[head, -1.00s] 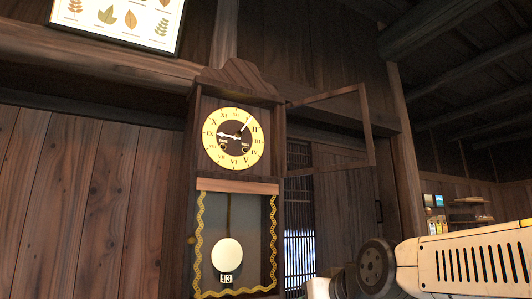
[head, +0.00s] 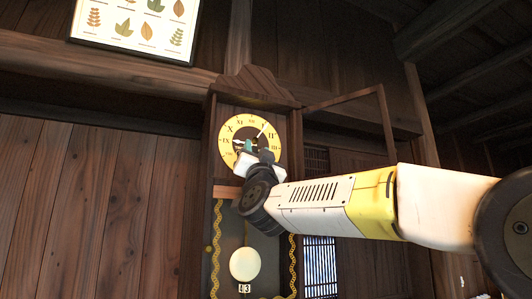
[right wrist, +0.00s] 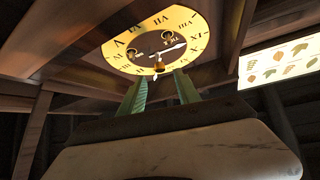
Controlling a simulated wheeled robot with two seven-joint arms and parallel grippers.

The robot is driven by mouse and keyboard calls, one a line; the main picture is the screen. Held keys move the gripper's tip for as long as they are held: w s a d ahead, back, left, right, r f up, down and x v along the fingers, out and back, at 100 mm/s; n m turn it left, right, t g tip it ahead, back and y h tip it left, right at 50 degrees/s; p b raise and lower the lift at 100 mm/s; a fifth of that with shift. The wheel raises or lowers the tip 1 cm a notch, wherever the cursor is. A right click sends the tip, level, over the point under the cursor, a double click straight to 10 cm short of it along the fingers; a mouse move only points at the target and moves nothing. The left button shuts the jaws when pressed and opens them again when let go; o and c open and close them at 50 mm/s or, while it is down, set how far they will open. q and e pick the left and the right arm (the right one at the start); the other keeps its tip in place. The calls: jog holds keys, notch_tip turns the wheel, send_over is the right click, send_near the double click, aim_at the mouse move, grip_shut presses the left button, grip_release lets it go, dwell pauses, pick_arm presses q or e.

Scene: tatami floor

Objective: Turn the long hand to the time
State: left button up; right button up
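The wall clock (head: 226,120) has a round yellow dial (head: 228,128) with Roman numerals. One hand (head: 261,132) points up and right, near I. A pale hand shows in the right wrist view (right wrist: 174,48), where the dial is upside down; it points towards the IX side. My right gripper (head: 244,146) is in front of the dial and hides its middle and lower part. Contact cannot be told. My left gripper is out of view.
The clock's glazed door (head: 388,135) stands open to the right. A pendulum (head: 244,264) hangs in the lower case above a small number plate (head: 244,288). A framed leaf picture (head: 135,25) hangs at upper left. Wooden wall panels fill the left side.

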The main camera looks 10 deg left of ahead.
aim_at(255, 142)
jog(key=x, duration=0.5)
jog(key=shift+w+r, duration=0.2)
jog(key=shift+w, duration=0.05)
grip_shut()
jog(key=shift+a, duration=0.1)
dwell(1.2)
